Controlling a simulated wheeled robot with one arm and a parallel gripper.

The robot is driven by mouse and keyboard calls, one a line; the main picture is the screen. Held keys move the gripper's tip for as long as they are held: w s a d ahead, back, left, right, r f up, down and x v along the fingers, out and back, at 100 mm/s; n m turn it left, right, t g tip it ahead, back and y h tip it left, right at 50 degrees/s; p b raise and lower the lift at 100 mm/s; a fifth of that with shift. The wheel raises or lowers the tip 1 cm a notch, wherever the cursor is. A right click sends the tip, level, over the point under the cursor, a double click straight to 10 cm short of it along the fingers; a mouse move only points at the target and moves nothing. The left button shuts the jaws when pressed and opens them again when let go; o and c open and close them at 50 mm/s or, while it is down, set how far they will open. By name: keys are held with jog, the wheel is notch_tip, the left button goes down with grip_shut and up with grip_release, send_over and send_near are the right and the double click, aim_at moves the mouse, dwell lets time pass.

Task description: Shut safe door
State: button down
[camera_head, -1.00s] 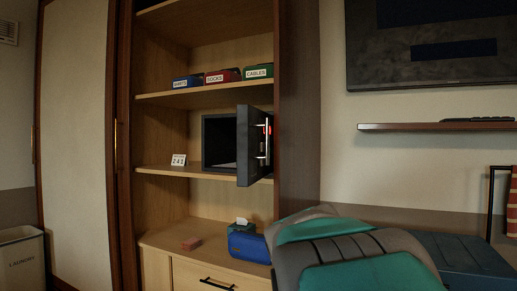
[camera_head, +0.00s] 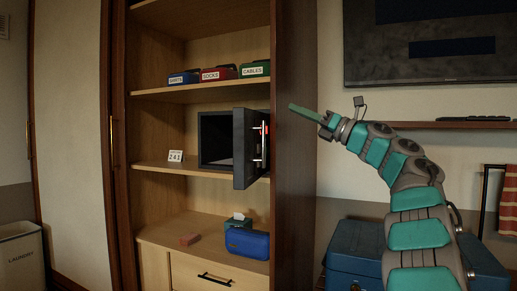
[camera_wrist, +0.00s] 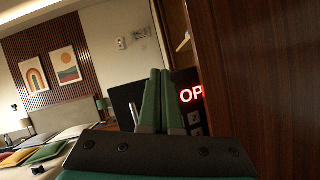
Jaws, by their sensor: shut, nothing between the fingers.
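The dark grey safe (camera_head: 215,140) sits on the middle shelf of the open wardrobe. Its door (camera_head: 241,150) stands open toward me, with a bright bar handle (camera_head: 260,145) and a red display on its right-facing side. In the wrist view the red "OP" display (camera_wrist: 191,94) and keypad of the door show just beyond the fingers, partly cut off by dark wood. My gripper (camera_head: 291,107) is shut and empty, raised to the right of the safe door and pointing left. In the wrist view the closed green fingers (camera_wrist: 159,85) overlap part of the door.
The wardrobe's dark side panel (camera_head: 297,120) stands between the shelves and my arm; in the wrist view it fills the right. Labelled boxes (camera_head: 217,74) sit on the shelf above. A number card (camera_head: 175,156) stands left of the safe. A wall shelf (camera_head: 450,125) lies behind my arm.

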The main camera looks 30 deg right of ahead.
jog(key=s+a+f+n+g+y, duration=0.1)
jog(key=s+f+n+g+y, duration=0.1)
jog(key=s+f+n+g, duration=0.75)
jog(key=m+t+p, duration=0.2)
send_near(246, 153)
jog(key=x, duration=0.6)
jog(key=shift+w+r, duration=0.2)
jog(key=shift+w+a, duration=0.2)
jog(key=shift+a, duration=0.05)
jog(key=shift+w+a+f+b, duration=0.1)
jog(key=shift+w+a+b, duration=0.05)
jog(key=shift+b, duration=0.3)
